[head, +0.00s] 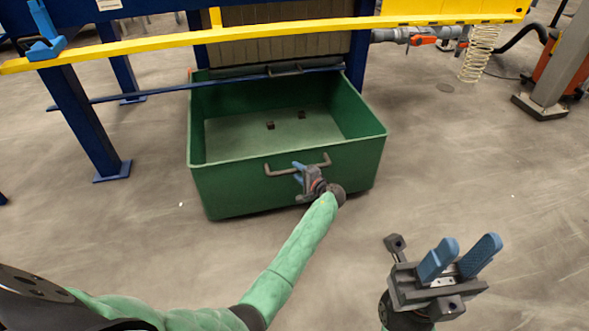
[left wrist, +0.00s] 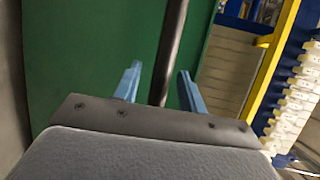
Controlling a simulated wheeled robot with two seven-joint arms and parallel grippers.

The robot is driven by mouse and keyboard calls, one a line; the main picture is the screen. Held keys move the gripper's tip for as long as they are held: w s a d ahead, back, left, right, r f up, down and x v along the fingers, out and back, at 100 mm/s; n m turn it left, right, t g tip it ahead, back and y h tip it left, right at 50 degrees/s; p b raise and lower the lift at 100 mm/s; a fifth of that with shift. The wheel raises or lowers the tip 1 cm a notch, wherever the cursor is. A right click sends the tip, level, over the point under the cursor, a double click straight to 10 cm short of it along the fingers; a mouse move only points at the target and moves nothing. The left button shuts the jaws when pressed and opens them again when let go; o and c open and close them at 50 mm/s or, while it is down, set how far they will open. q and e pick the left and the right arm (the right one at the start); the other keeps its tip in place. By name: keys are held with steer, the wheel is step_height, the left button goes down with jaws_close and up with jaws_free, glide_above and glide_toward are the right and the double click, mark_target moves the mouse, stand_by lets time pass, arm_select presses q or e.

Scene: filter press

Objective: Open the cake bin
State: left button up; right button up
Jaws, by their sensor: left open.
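The cake bin is a green open-topped box (head: 290,190) on the floor under the press. Its grey bar handle (head: 283,171) is on the near wall. My left gripper (head: 297,173) is at the middle of this handle. In the left wrist view the dark handle bar (left wrist: 171,50) runs between the two blue fingers of my left gripper (left wrist: 160,85), with gaps on both sides. The fingers are open. My right gripper (head: 460,257) is at the lower right, away from the bin, with its blue fingers apart and nothing between them.
Two small dark lumps (head: 286,120) lie inside the bin. A yellow rail (head: 150,45) and a blue bar (head: 160,90) cross above and behind it. A blue leg (head: 88,125) stands at left. The concrete floor (head: 450,165) in front and at right is clear.

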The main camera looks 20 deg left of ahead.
arm_select(q)
steer(key=v, duration=0.4)
steer(key=shift+s+d+r+p, duration=0.1)
steer(key=shift+s+d+p, duration=0.1)
steer(key=shift+p, duration=0.1)
steer(key=shift+d, duration=0.1)
